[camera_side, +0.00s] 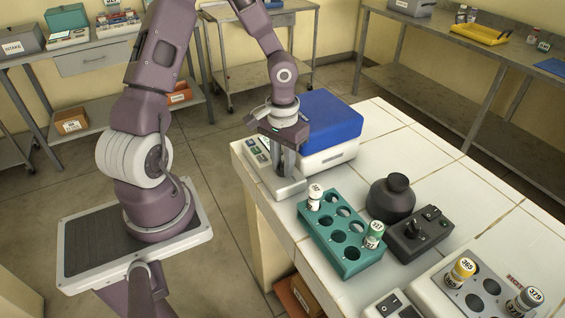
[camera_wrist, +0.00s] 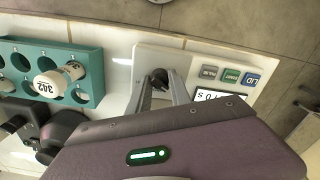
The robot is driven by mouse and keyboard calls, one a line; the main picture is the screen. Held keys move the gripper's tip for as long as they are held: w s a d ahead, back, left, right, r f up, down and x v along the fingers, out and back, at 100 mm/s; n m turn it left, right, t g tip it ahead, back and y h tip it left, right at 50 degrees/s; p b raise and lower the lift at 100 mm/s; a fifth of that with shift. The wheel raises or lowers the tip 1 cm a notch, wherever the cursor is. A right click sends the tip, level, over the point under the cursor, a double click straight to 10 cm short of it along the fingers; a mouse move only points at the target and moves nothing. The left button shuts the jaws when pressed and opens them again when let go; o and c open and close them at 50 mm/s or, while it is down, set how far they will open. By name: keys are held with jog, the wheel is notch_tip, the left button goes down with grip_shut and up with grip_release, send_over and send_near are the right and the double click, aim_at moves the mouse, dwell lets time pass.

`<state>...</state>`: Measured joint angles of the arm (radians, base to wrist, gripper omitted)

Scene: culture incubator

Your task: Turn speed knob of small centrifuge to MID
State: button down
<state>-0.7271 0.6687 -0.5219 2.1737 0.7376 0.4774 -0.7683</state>
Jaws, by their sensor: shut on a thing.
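The small centrifuge has a blue lid (camera_side: 330,118) and a white body (camera_side: 328,160) at the table's far left corner. Its pale control panel (camera_side: 262,162) extends in front; in the wrist view the panel (camera_wrist: 207,62) shows LID, START and PULSE buttons (camera_wrist: 231,75) and a small display (camera_wrist: 218,95), partly covered by my gripper. The dark speed knob (camera_wrist: 159,80) sits at the panel's end, between my fingertips. My gripper (camera_wrist: 158,86) points down and is shut on the knob. In the side view my gripper (camera_side: 286,176) hides the knob. I cannot read its pointer or speed marks.
A teal rack (camera_side: 345,262) with capped vials stands close to the panel. Beside it are a dark round device (camera_side: 391,197) and a black control box (camera_side: 420,232). A grey rack (camera_side: 455,300) with vials is at lower right. White tiles behind are clear.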

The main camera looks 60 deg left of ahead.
aim_at(282, 164)
jog(key=shift+m, duration=0.4)
jog(key=m, duration=0.5)
jog(key=shift+m, duration=0.3)
jog(key=m, duration=0.5)
jog(key=shift+m, duration=0.4)
jog(key=c, duration=1.2)
grip_release()
notch_tip(282, 164, up, 7)
jog(key=shift+r, duration=0.1)
